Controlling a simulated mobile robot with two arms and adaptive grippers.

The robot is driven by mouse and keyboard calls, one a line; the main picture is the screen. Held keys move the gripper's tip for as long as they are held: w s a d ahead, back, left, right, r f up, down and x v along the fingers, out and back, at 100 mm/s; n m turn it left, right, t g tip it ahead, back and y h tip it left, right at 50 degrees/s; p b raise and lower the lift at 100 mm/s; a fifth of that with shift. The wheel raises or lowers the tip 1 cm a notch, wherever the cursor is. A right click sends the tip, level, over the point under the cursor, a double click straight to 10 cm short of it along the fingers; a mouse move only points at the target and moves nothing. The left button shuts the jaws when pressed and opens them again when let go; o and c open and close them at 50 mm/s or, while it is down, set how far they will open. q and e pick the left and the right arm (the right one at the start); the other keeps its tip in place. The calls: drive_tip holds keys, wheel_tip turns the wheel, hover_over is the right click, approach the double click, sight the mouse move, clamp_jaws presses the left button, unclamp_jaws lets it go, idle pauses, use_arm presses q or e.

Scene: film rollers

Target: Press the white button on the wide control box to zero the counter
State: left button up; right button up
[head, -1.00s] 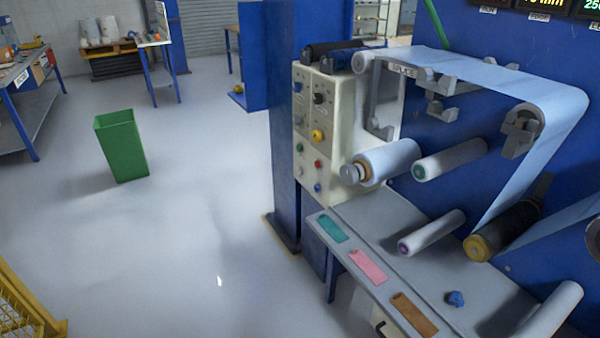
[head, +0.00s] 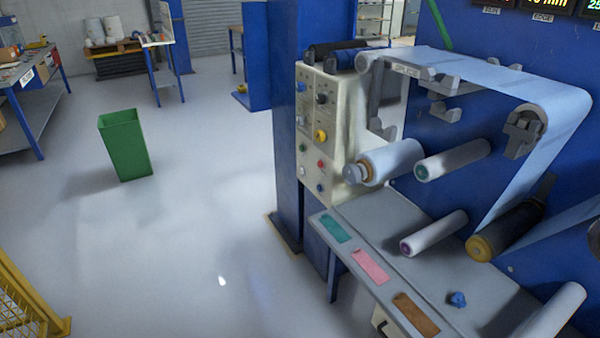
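A cream control box (head: 343,124) stands beside the blue column, left of the film rollers. Its front has several knobs and buttons. A small whitish button (head: 301,171) sits at the lower left of that front. A red button (head: 321,163) and a blue button (head: 320,188) are to its right. A yellow knob (head: 321,135) is above them. I cannot tell whether this is the wide box of the task. Neither of my grippers is in view.
A blue column (head: 287,110) stands at the box's left. A grey shelf (head: 375,235) with coloured patches juts out below the rollers. A green bin (head: 125,146) stands on open floor at the left. A yellow fence (head: 25,305) is at the lower left.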

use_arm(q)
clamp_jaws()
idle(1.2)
